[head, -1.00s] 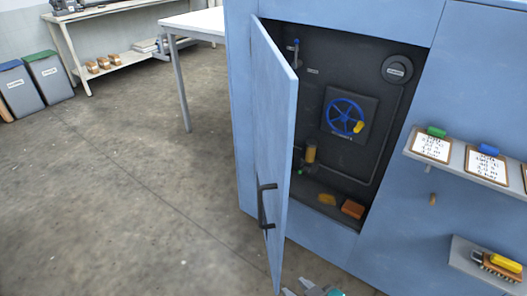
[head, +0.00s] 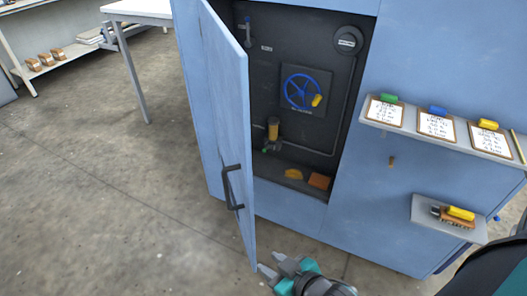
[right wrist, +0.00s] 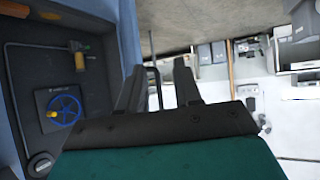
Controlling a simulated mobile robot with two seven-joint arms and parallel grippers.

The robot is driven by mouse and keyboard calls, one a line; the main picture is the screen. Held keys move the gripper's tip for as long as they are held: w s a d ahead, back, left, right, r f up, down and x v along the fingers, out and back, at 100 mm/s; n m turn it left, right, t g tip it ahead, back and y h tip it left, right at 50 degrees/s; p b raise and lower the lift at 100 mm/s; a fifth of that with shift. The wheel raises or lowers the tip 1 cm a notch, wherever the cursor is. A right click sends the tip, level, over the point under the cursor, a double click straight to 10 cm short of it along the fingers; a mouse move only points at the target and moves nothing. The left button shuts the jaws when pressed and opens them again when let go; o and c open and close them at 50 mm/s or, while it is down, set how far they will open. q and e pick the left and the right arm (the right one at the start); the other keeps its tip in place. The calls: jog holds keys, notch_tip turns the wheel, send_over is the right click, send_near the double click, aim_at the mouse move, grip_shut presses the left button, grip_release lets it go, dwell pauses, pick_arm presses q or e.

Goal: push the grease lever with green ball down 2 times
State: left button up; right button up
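The grease lever with its small green ball (head: 266,149) is inside the open cabinet, low on the left, just below an amber grease cup (head: 273,128). The cup also shows in the right wrist view (right wrist: 80,63). The blue cabinet door (head: 222,120) stands open, with a dark handle (head: 230,188) on its face. My right gripper (head: 270,264) is low in front of the cabinet, near the door's bottom edge in the picture, well apart from the lever. Its fingers (right wrist: 158,85) are spread and no object is clearly held. My left gripper is out of view.
Shelves with clipboards (head: 436,126) and a brush (head: 458,219) stick out at right. Floor at left is free.

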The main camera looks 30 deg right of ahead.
grip_shut()
dwell(1.5)
